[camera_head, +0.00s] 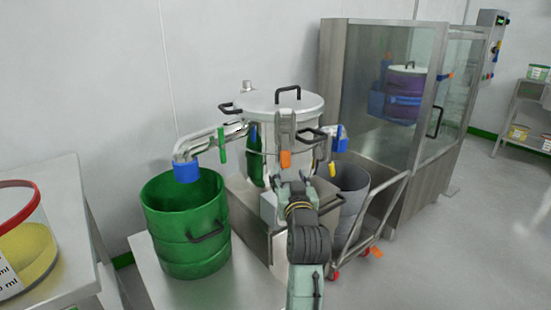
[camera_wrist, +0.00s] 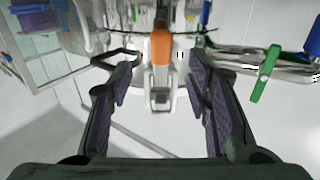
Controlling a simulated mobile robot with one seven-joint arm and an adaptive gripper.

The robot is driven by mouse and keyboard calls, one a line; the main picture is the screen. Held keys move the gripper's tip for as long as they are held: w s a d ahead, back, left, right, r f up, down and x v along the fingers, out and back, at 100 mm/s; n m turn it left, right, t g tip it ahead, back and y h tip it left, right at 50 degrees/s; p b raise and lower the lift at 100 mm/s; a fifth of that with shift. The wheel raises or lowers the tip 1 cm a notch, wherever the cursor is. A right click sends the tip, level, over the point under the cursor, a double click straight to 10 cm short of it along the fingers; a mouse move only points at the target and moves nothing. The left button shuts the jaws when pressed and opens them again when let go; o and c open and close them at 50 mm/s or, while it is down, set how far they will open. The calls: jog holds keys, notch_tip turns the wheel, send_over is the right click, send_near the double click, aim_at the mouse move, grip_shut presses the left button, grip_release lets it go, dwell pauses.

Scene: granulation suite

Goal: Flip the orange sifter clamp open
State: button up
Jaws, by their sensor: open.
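The orange clamp (camera_head: 285,158) is on the front of the steel sifter (camera_head: 281,104), below its lidded top. A grey metal latch (camera_head: 285,124) rises above the orange part. In the wrist view the orange clamp (camera_wrist: 161,47) is upper centre, with the metal bracket (camera_wrist: 161,97) below it. My gripper (camera_wrist: 163,72) is open and empty. Its two dark padded fingers stand on either side of the clamp in that picture, with no contact visible. I cannot tell the exact gap in depth. In the head view my arm reaches up in front of the sifter, and the fingertips are hard to make out.
A green drum (camera_head: 186,225) stands left, under a blue-ended outlet pipe (camera_head: 187,171). A grey drum (camera_head: 351,187) and a trolley (camera_head: 372,222) are right. A green handle (camera_wrist: 265,73) shows right in the wrist view. A glass-walled cabinet (camera_head: 385,115) stands behind right.

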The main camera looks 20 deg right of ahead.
aim_at(286, 161)
jog(key=p+x, duration=0.1)
jog(key=x, duration=0.9)
jog(key=shift+a, duration=0.1)
jog(key=shift+r, duration=0.1)
jog(key=shift+c, duration=0.4)
grip_shut()
